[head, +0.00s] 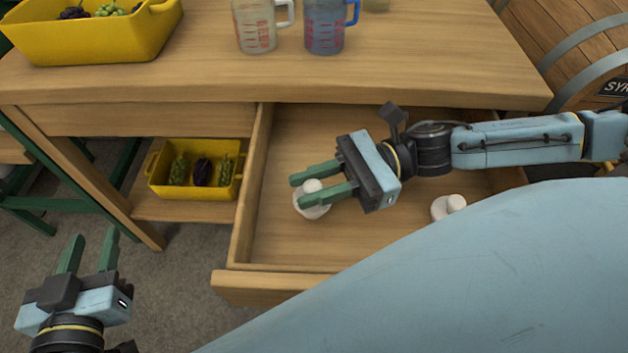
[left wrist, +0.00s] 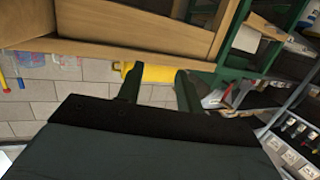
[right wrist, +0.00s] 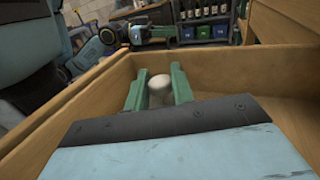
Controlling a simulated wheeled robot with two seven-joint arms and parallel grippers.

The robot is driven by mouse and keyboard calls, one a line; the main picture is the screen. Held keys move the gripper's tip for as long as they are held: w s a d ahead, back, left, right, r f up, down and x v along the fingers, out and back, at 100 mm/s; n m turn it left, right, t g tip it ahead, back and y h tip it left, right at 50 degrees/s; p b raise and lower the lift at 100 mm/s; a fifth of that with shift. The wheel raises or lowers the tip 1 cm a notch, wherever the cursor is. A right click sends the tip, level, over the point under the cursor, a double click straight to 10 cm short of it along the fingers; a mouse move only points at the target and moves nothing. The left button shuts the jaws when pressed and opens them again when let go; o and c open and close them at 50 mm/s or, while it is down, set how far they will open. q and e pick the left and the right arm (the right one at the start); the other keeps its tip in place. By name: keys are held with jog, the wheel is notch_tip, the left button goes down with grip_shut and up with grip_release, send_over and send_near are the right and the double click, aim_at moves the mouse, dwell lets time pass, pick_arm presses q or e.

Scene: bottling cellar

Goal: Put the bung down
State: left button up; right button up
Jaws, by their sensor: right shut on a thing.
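A white bung (head: 312,199) is between the green fingers of my right gripper (head: 324,187), inside the open drawer (head: 380,240) near its left side. The right gripper is shut on it. The bung's top (right wrist: 160,82) also shows between the fingers in the right wrist view. Whether the bung touches the drawer floor I cannot tell. A second white bung (head: 447,207) lies in the drawer to the right, partly hidden by my arm. My left gripper (head: 87,252) is open and empty, out over the floor left of the drawer.
On the tabletop stand a yellow crate (head: 95,40) of grapes, a clear jug (head: 256,28) and a blue jug (head: 324,28). A smaller yellow crate (head: 195,191) sits on the shelf left of the drawer. A barrel (head: 575,40) stands at right. The drawer's middle is bare.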

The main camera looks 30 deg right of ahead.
jog(key=shift+f, duration=0.2)
pick_arm(q)
jog(key=shift+w+d+r+t+h, duration=0.1)
jog(key=shift+d+r+t+h, duration=0.1)
jog(key=shift+r+t, duration=0.25)
jog(key=shift+w+d+r+t+h, duration=0.1)
jog(key=shift+r+t+h, duration=0.15)
jog(key=shift+r, duration=0.4)
pick_arm(e)
jog(key=shift+f, duration=0.1)
jog(key=o, duration=1)
jog(key=shift+d+r+p, duration=0.35)
jog(key=shift+r+p, duration=0.1)
jog(key=shift+r, duration=0.15)
jog(key=d, duration=0.3)
jog(key=s+d+p, duration=0.1)
jog(key=d, duration=0.1)
jog(key=shift+d, duration=0.4)
pick_arm(q)
jog(key=s+a+f+g+y, duration=0.3)
jog(key=s+f+g, duration=0.2)
jog(key=f+g, duration=0.3)
jog(key=shift+s+a+f+p, duration=0.3)
jog(key=shift+a+f, duration=0.1)
jog(key=shift+f, duration=0.8)
pick_arm(e)
jog(key=shift+s+d, duration=0.1)
jog(key=shift+d, duration=0.35)
